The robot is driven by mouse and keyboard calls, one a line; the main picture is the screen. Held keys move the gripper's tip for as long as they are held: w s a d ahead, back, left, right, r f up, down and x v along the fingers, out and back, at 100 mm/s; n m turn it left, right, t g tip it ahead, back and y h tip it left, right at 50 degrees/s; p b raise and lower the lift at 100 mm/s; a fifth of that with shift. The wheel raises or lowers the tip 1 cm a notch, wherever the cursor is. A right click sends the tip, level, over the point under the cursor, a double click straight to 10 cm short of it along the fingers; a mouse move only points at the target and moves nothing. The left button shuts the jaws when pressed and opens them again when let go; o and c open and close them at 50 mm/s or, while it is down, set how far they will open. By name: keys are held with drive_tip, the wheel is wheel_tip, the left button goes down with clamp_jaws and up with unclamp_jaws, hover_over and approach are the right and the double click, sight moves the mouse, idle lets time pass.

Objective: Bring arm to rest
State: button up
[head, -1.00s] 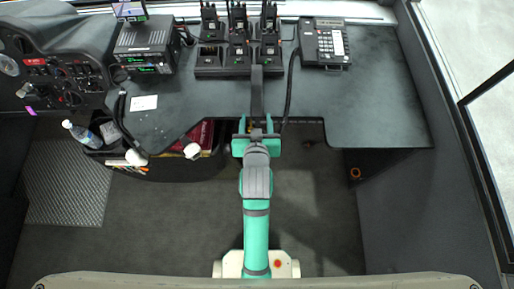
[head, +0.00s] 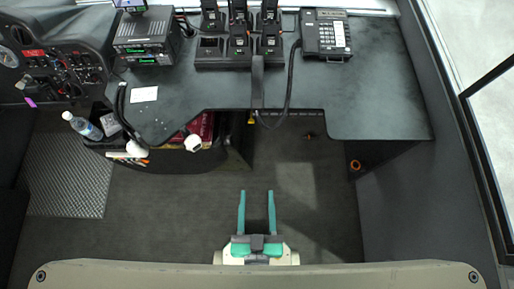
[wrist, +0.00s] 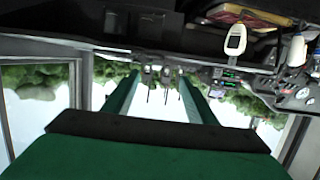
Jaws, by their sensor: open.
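My gripper (head: 257,212) is at the bottom middle of the head view, drawn back close to my base. Its two green fingers point up the picture, apart and parallel, with nothing between them. It is over the floor, clear of the dark desk (head: 385,100). In the wrist view the two fingers (wrist: 158,95) stand wide apart and empty. Most of my arm is folded back and hidden.
The desk holds a charger rack (head: 225,63) with several handheld radios, a desk phone (head: 325,36) and a radio unit (head: 146,40). A dark strap (head: 257,82) and a cord hang over its front edge. A bottle (head: 82,126) stands at left. The middle floor is clear.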

drive_tip(key=shift+s+r, duration=0.45)
drive_tip(key=shift+s, duration=0.3)
